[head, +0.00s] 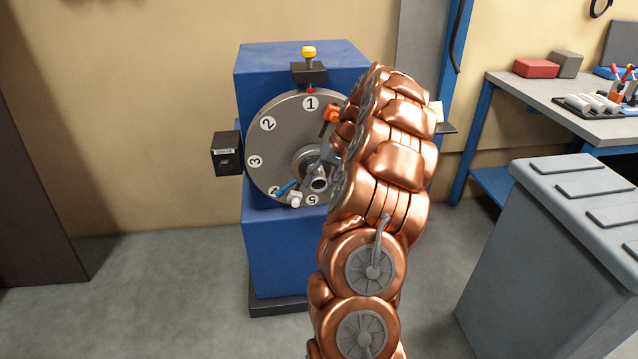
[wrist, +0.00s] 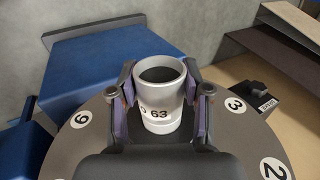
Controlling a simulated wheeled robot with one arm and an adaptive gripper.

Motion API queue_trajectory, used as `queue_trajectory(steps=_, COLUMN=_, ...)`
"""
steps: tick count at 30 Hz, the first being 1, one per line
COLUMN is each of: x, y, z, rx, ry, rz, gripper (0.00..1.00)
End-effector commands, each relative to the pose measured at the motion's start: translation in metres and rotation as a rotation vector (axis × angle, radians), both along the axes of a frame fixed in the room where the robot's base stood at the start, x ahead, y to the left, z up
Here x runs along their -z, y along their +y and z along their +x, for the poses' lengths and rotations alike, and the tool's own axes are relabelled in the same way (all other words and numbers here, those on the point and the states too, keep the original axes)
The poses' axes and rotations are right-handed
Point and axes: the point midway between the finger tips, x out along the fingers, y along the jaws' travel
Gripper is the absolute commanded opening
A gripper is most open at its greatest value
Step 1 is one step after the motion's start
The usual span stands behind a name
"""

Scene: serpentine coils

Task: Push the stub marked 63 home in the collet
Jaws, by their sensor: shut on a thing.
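The white stub marked 63 (wrist: 159,98) shows in the wrist view as a short, hollow cylinder with a dark open end. My gripper (wrist: 161,105) is shut on it, one finger on each side. In the head view my gripper (head: 318,178) is at the lower middle of the grey disc (head: 272,145), partly hidden by my copper arm. A round grey hub (head: 302,158) shows at the disc's centre, beside my gripper. The collet's mouth is hidden, so I cannot tell how deep the stub sits.
The disc is on a blue machine (head: 285,250). A yellow-topped plunger (head: 308,55) stands above it and a black box (head: 226,153) juts out left. Blue and white pegs (head: 287,187) sit low on the disc. A grey cabinet (head: 545,250) stands right; the floor at left is clear.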

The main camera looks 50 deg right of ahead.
Motion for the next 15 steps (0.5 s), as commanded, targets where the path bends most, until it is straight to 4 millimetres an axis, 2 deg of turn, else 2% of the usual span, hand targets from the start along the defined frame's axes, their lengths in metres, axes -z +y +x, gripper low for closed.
queue_trajectory(steps=15, x=-0.0002, y=-0.0079, z=0.01, rx=0.0, ry=-0.001, rz=-0.001, gripper=0.0)
